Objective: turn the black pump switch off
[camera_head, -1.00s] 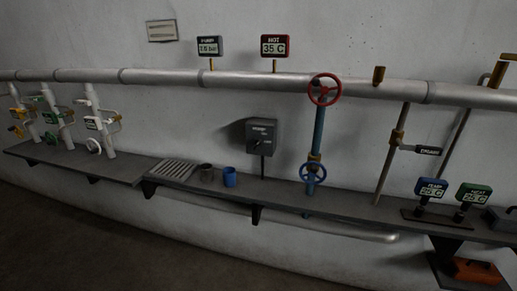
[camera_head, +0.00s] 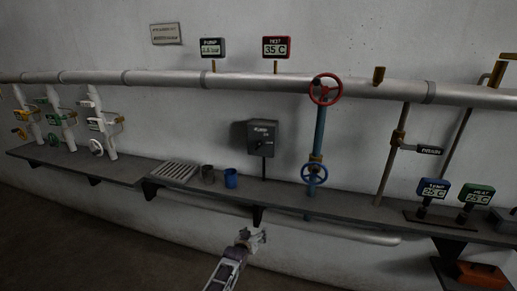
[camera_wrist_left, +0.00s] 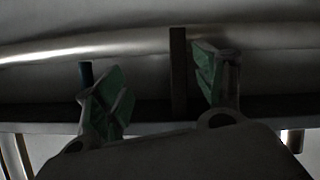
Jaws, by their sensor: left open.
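The pump switch is a dark grey box (camera_head: 262,138) marked PUMP, standing on a short post above the shelf at the wall in the head view. A small dark knob shows on its front; its exact setting is too small to tell. My left gripper (camera_head: 252,236) is in front of and below the shelf edge, below the switch and apart from it. In the left wrist view its two green-padded fingers (camera_wrist_left: 160,88) are spread wide with nothing between them. The switch does not show in that view. My right gripper is not in view.
A dark shelf (camera_head: 275,191) runs along the wall, with a bracket below it. A blue cup (camera_head: 231,178), a grey cup (camera_head: 208,174) and a drain grate (camera_head: 175,171) stand left of the switch. A blue pipe with a red wheel (camera_head: 325,89) and blue wheel (camera_head: 314,174) stands right.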

